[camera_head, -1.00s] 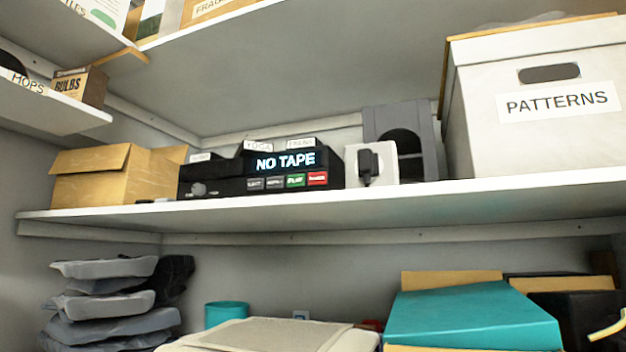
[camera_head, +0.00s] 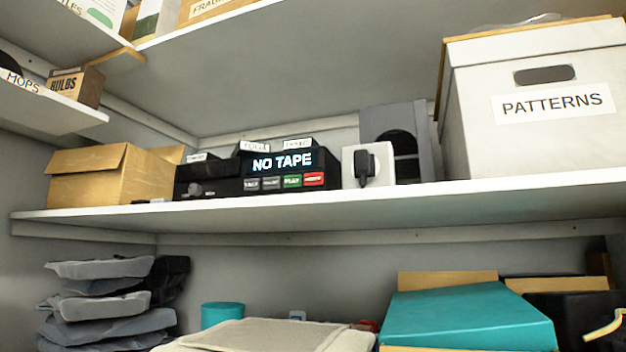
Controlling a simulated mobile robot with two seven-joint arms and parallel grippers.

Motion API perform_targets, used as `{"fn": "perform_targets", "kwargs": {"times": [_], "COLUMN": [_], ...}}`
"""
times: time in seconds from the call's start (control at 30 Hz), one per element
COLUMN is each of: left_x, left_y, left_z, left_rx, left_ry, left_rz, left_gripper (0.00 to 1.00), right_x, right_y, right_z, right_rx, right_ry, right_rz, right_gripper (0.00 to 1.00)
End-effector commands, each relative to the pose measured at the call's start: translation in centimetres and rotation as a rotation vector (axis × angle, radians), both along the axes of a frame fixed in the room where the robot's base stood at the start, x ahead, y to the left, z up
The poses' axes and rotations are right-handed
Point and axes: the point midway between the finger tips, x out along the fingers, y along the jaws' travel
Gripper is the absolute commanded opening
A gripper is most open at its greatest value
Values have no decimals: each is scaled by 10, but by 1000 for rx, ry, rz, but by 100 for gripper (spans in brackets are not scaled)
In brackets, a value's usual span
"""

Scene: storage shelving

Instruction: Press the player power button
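The black player (camera_head: 225,183) sits on the middle shelf, left of centre. Its lit display (camera_head: 282,161) reads "NO TAPE". Below the display is a row of small buttons: two grey ones, a green one (camera_head: 292,181) and a red one (camera_head: 314,179). The lettering on the red button is too small to read surely. A round knob (camera_head: 195,190) shows at the player's lower left. Labelled items lie on top of the player. Neither of my grippers is in view.
A white box with a black plug (camera_head: 364,167) and a grey speaker-like box (camera_head: 396,135) stand right of the player. A cardboard box (camera_head: 101,178) is on its left, and a white "PATTERNS" box (camera_head: 541,118) at far right. The shelf's front edge (camera_head: 300,205) is mostly clear. A teal box (camera_head: 465,318) lies below.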

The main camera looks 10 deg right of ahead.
Motion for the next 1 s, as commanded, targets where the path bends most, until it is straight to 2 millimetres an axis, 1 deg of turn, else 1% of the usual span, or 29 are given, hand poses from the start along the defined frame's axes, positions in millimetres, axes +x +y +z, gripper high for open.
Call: {"fn": "perform_targets", "kwargs": {"times": [0.2,0.53,1.0], "left_x": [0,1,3], "left_y": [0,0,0], "left_z": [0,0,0], "left_rx": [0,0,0], "left_ry": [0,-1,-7], "left_rz": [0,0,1], "left_gripper": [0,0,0], "right_x": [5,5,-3], "right_y": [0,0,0], "right_z": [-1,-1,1], "right_rx": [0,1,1], "right_ry": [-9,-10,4], "right_rz": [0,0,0], "right_gripper": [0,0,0]}}
